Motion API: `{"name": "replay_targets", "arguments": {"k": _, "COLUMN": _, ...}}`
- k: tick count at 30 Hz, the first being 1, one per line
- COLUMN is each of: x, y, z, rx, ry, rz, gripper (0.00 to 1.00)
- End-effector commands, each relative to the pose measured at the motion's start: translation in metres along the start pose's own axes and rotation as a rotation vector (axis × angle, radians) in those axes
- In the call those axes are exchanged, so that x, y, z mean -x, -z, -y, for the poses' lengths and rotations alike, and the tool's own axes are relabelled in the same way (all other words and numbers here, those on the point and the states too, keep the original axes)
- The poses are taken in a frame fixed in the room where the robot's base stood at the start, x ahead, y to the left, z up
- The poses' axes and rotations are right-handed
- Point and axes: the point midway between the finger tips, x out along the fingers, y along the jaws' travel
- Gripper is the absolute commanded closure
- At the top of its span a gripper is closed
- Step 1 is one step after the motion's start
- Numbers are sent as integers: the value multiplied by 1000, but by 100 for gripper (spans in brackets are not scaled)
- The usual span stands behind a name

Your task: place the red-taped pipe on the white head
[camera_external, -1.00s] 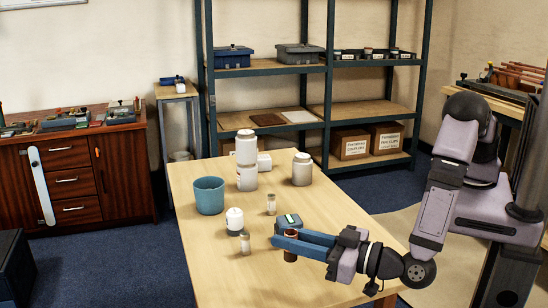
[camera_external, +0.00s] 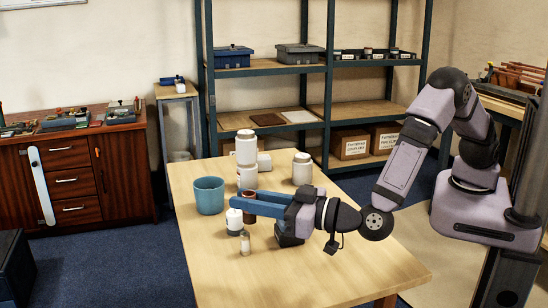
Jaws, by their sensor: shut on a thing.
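My gripper (camera_external: 243,206), with blue fingers, is shut on the red-taped pipe (camera_external: 249,193), a short reddish-brown upright cylinder. Its middle is hidden by the fingers, and its ends show above and below them. The white head (camera_external: 234,217) is a small rounded white piece on the table, just left of and slightly in front of the pipe in the picture. The blue fingertips overlap its upper right edge in this view. I cannot tell whether the pipe or fingers touch it, or the exact height of the pipe.
A small clear jar (camera_external: 245,243) stands close in front of the white head. A teal cup (camera_external: 209,196) is behind left, a tall white bottle (camera_external: 246,158) behind, and a white jar (camera_external: 302,168) farther right. The table's (camera_external: 320,265) front right is clear.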

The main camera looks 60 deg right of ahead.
Motion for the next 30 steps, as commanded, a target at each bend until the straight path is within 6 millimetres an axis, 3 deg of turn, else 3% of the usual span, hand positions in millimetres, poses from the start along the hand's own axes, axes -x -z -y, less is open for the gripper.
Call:
{"name": "replay_targets", "arguments": {"k": 1, "x": -24, "y": 10, "z": -10, "rx": -5, "ry": 11, "rz": -5, "gripper": 100}}
{"name": "replay_targets", "arguments": {"k": 6, "x": -90, "y": 45, "z": -40, "rx": -3, "ry": 111, "rz": -5, "gripper": 100}}
{"name": "replay_targets", "arguments": {"k": 12, "x": -143, "y": 76, "z": -81, "rx": 0, "ry": 230, "rz": -3, "gripper": 100}}
{"name": "replay_targets", "arguments": {"k": 18, "x": -172, "y": 92, "z": -116, "rx": 1, "ry": 317, "rz": -1, "gripper": 100}}
{"name": "replay_targets", "arguments": {"k": 30, "x": -206, "y": 105, "z": -181, "rx": 2, "ry": 438, "rz": 0, "gripper": 100}}
